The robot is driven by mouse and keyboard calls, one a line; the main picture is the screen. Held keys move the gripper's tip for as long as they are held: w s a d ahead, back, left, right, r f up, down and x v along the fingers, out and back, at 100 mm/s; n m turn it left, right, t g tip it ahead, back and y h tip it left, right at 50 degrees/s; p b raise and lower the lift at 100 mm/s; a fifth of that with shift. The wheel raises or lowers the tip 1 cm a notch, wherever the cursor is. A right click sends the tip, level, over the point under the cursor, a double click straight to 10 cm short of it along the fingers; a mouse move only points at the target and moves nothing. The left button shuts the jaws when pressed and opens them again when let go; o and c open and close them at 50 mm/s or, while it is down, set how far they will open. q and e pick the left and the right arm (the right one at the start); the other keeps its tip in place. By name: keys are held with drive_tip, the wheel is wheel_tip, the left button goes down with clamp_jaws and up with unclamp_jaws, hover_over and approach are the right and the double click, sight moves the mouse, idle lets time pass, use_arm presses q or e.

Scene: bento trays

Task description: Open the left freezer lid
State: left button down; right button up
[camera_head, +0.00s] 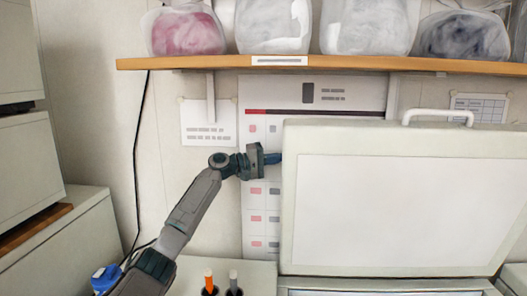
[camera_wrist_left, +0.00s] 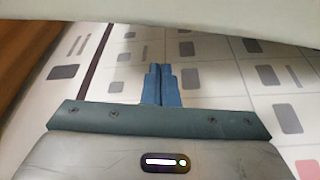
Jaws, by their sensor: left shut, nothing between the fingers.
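The white freezer lid (camera_head: 405,210) stands raised and nearly upright in the head view, its inner panel facing me. Its white handle (camera_head: 437,115) sticks up at the top edge. The freezer body (camera_head: 390,287) shows only as a strip below it. My left gripper (camera_head: 272,158) is at the lid's left edge, high up; I cannot tell whether it touches. In the left wrist view its blue fingers (camera_wrist_left: 160,70) are together and empty. A pale edge, probably the lid (camera_wrist_left: 180,18), crosses the top of that view. My right gripper is not in view.
A wooden shelf (camera_head: 330,64) with several filled bags runs above the lid. A wall poster (camera_head: 257,215) is behind my left gripper. Two holders with an orange pen (camera_head: 209,278) and a grey pen (camera_head: 233,279) stand low in front. White cabinets (camera_head: 60,235) are at left.

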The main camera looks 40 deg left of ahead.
use_arm(q)
drive_tip(key=shift+s+d+f+p, duration=0.3)
drive_tip(key=shift+s+d, duration=0.2)
drive_tip(key=shift+s, duration=0.35)
drive_tip(key=shift+s+d+f+p, duration=0.25)
drive_tip(key=shift+s+d, duration=0.25)
drive_tip(key=shift+s, duration=0.3)
